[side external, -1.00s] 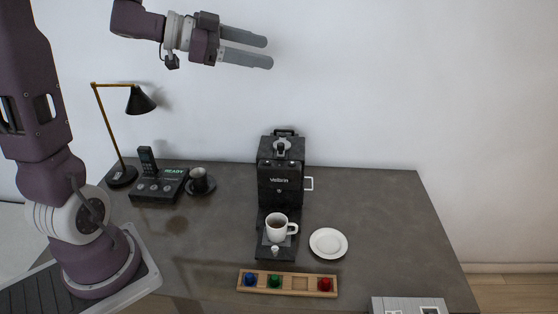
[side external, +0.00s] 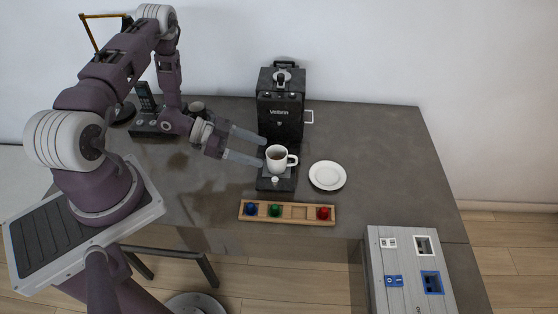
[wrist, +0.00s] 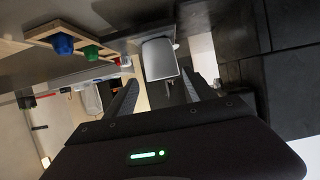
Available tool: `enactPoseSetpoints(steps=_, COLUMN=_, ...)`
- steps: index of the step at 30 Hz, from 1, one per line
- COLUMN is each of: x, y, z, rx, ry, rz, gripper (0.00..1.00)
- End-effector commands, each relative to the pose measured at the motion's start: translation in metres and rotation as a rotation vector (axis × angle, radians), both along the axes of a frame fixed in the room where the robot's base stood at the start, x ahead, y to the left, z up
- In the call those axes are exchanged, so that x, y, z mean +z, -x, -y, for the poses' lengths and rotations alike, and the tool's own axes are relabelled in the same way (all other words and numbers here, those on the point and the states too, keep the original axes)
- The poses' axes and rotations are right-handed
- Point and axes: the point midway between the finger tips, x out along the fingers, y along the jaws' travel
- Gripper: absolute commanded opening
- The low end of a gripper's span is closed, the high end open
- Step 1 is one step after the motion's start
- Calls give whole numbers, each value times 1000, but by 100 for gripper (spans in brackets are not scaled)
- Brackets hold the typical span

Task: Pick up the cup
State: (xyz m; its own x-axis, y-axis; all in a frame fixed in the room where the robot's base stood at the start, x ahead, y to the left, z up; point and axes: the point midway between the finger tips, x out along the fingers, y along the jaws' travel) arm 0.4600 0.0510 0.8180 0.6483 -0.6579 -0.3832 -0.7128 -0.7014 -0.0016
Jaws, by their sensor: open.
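A white cup (side external: 276,160) with dark liquid stands upright on the drip tray of a black coffee machine (side external: 280,108), its handle to the right. My gripper (side external: 263,151) is open and level, just left of the cup, with its fingertips close to the cup's left side. In the wrist view the cup (wrist: 160,60) shows as a pale shape beyond my gripper (wrist: 158,88), in line with the gap between the fingers. I cannot tell whether either finger touches it.
A white saucer (side external: 327,176) lies right of the machine. A wooden rack (side external: 290,219) with blue, green and red pieces is in front. A dark cup (side external: 197,107) and phone dock (side external: 145,124) are at the left. A grey switch box (side external: 405,275) is at the front right.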

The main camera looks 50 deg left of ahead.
Motion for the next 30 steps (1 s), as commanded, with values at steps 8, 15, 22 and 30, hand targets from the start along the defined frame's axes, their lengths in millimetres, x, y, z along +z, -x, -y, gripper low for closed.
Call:
enactPoseSetpoints(steps=8, x=-19, y=-33, z=34, rx=-3, ry=2, rz=0, gripper=63)
enactPoseSetpoints(steps=15, x=-44, y=-60, z=57, rx=-4, ry=1, rz=0, gripper=63)
enactPoseSetpoints(steps=22, x=-48, y=-69, z=65, rx=-1, ry=2, rz=0, gripper=63)
enactPoseSetpoints(steps=30, x=-48, y=-68, z=65, rx=-1, ry=2, rz=0, gripper=28)
